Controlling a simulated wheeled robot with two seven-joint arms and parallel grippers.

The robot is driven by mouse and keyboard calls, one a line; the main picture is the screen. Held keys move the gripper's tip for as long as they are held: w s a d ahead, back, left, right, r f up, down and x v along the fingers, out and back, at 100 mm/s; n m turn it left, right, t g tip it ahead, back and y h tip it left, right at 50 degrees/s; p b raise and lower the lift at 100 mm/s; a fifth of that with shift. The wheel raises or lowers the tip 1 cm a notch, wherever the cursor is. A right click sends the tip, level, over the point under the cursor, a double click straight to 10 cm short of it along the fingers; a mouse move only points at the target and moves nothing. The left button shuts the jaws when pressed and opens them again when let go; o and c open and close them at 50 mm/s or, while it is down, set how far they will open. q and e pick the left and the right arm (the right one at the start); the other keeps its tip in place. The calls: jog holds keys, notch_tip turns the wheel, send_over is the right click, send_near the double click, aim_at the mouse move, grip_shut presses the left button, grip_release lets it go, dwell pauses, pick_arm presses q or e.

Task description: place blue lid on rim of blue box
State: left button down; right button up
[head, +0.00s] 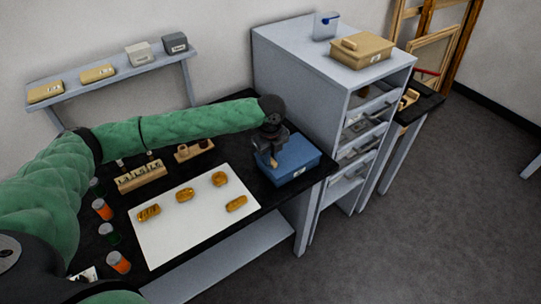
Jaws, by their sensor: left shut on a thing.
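The blue box (294,177) stands on the black tabletop, right of the white sheet, with a pale label on its front. A flat blue top, which looks like the blue lid (300,155), covers it. Whether the lid touches the rim all round or sits slightly above it, I cannot tell. My left gripper (272,160) reaches down over the left part of the lid and is shut on it; a small tan piece shows at the fingertips. The gripper hides part of the lid and its grasp point. My right gripper is not in view.
A white sheet (170,240) holds several golden-brown pieces. Wooden racks (142,177) stand behind it, and orange containers (118,262) at the left. A grey cabinet (305,70) rises close behind the box, with a tan lidded box (362,56) on top. A wall shelf carries small boxes.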

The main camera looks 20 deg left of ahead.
pick_arm(q)
jog(key=c, duration=1.4)
grip_release()
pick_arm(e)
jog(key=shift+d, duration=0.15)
pick_arm(q)
jog(key=shift+r, duration=0.2)
jog(key=shift+r+b, duration=0.25)
jog(key=shift+b, duration=0.05)
notch_tip(320, 180, up, 11)
jog(key=b, duration=0.4)
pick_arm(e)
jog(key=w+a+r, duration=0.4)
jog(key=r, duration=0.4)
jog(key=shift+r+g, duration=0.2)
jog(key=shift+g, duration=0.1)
pick_arm(q)
jog(key=shift+r, duration=0.1)
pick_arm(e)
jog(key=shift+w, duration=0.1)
